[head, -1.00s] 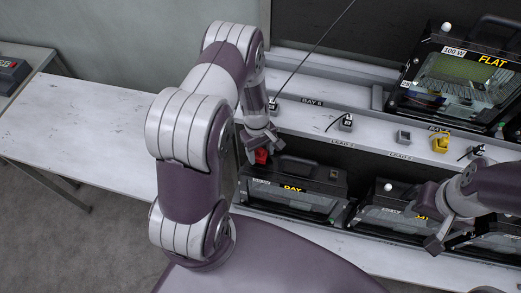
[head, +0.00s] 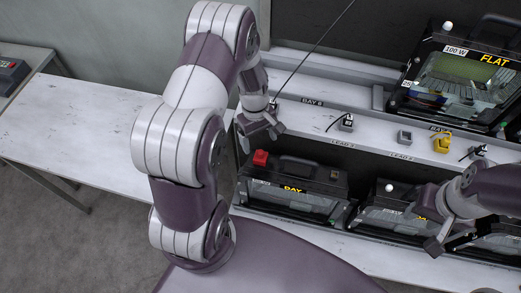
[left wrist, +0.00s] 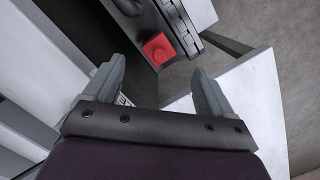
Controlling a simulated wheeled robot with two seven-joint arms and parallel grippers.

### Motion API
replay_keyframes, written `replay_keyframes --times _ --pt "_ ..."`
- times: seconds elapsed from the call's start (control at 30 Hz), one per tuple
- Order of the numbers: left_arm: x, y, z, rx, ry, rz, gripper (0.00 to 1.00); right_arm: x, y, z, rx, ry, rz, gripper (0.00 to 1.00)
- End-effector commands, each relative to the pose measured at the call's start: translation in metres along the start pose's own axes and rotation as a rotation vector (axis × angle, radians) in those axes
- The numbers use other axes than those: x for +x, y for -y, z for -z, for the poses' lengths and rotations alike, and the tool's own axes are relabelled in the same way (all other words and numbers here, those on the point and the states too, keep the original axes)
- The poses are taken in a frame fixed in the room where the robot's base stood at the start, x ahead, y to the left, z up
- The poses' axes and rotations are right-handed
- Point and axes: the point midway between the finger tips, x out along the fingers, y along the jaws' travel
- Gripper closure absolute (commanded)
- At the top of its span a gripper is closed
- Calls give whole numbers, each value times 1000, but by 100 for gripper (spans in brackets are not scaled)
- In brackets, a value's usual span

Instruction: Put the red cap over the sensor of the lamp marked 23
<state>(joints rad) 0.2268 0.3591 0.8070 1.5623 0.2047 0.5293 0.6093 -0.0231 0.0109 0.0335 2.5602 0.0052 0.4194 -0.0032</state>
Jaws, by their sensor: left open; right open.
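The red cap (head: 261,158) sits on the back left corner of the lamp with the yellow DAY label (head: 293,190). It covers whatever is beneath it there. A small number tag on this lamp is too blurred to read for sure. My left gripper (head: 260,136) is open and empty, just above and apart from the cap. In the left wrist view the cap (left wrist: 158,48) shows beyond the gap between the open fingers (left wrist: 158,72). My right gripper (head: 438,236) is open, in front of the lamps further right.
A lamp labelled FLAT (head: 462,75) stands at the back right. A shelf (head: 375,145) behind the lamps bears several small blocks and a yellow piece (head: 442,144). Another lamp (head: 395,208) with a white dome stands right of the DAY lamp. The left table (head: 85,125) is clear.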

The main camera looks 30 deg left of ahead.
Motion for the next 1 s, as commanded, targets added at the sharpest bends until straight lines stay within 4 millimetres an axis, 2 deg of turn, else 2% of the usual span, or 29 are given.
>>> replay_keyframes --times 0.03,0.2,0.37,0.47,0.6,0.7,0.77,1.0 --pt "-9 -1 2 1 -4 -4 16 7 0 -1 0 0 0 57" --pt "-46 0 1 1 -3 -2 16 15 0 -2 0 0 0 57" --pt "-67 0 -6 49 -12 -1 16 16 0 -2 0 0 0 57" --pt "-90 4 -34 281 -68 -4 16 16 0 -2 0 -1 0 57" --pt "-116 24 -85 714 -171 -2 16 16 0 -2 0 -1 0 57" --pt "-122 40 -109 934 -221 5 16 16 0 -2 0 -1 0 57" --pt "-123 46 -117 1009 -238 7 16 16 0 -2 0 0 0 57" --pt "-123 49 -121 1049 -244 10 16 16 0 -2 0 0 0 57"
